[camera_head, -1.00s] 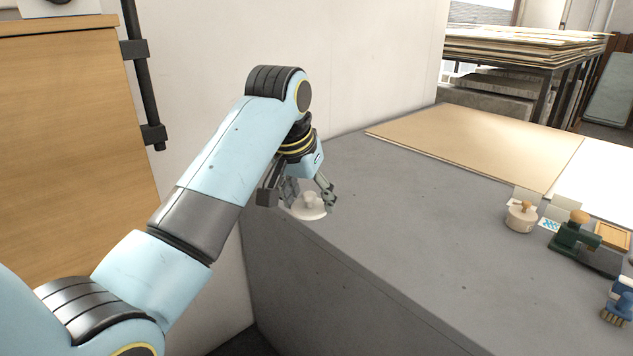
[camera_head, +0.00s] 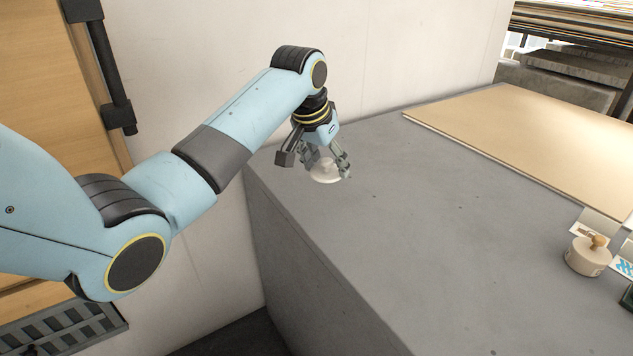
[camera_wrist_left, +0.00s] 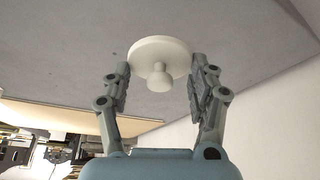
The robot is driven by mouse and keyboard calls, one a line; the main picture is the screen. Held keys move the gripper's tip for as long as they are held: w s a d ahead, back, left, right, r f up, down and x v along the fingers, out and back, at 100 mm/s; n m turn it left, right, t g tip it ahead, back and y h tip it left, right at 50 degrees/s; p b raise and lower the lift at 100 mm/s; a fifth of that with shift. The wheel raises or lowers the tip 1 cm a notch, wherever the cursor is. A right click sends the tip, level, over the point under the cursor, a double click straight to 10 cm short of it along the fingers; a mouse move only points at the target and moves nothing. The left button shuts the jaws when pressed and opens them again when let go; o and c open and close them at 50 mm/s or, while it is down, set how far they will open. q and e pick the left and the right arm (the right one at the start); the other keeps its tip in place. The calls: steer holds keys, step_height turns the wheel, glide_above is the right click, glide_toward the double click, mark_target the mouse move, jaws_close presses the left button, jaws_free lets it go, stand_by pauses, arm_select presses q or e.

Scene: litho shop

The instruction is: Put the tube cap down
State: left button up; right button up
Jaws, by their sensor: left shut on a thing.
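The tube cap is a white disc with a small knob (camera_head: 325,175). It is at the grey counter (camera_head: 400,230), near its far left corner by the wall. My left gripper (camera_head: 329,169) points down over the cap, its fingers at either side. In the left wrist view the cap (camera_wrist_left: 160,52) sits between the two fingertips (camera_wrist_left: 161,72), which are shut on it, knob facing the camera. I cannot tell whether the cap's underside touches the counter top. My right gripper is not in view.
A tan board (camera_head: 520,140) lies on the far part of the counter. A pale round pot with a wooden knob (camera_head: 588,254) stands at the right. The counter between cap and pot is clear. A pale wall (camera_head: 400,50) rises behind the gripper.

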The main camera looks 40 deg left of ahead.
mark_target(319, 191)
arm_select(q)
steer(key=a+f, duration=0.2)
steer(key=a, duration=0.1)
steer(key=shift+w+a, duration=0.1)
steer(key=shift+w, duration=0.3)
steer(key=shift+f+b, duration=0.4)
steer(key=shift+f, duration=1.65)
steer(key=shift+f, duration=0.1)
steer(key=o, duration=0.8)
